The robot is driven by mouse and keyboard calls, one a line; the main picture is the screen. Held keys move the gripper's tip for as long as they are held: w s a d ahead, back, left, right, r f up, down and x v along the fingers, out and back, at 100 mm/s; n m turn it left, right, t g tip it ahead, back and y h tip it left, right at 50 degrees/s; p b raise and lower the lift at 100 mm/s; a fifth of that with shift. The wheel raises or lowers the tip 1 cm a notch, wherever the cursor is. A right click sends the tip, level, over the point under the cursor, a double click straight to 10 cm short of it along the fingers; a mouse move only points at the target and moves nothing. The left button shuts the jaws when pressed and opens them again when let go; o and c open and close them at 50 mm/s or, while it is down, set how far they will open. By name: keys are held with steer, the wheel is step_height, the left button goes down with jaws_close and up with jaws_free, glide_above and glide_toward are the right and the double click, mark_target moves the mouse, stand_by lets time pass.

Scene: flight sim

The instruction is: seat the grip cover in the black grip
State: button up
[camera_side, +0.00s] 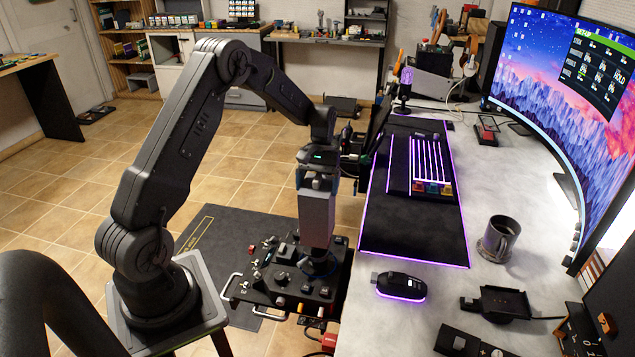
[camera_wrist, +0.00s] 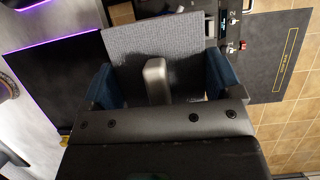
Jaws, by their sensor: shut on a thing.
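My gripper (camera_side: 318,188) points down above the control panel and is shut on the grip cover (camera_side: 317,218). The cover is a grey, box-like piece that hangs below the fingers. In the wrist view the cover's grey textured face (camera_wrist: 130,42) spans between the blue fingers of my gripper (camera_wrist: 158,82). A lighter rounded grey piece stands in front of that face; I cannot tell what it belongs to. The black grip is not clearly seen; a dark round shape shows right under the cover's lower end in the side view. I cannot tell whether the cover touches it.
The black control panel (camera_side: 272,287) has knobs, switches and side handles. The desk (camera_side: 440,290) on the right holds a keyboard (camera_side: 431,165), mouse (camera_side: 401,285), mug (camera_side: 497,240) and curved monitor (camera_side: 560,75). A dark mat (camera_side: 207,232) lies on the tiled floor left of the panel.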

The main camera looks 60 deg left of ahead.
steer(key=shift+f, duration=1.7)
steer(key=o, duration=1)
steer(key=v, duration=1.3)
steer(key=shift+w+a+r, duration=0.1)
steer(key=shift+r, duration=0.3)
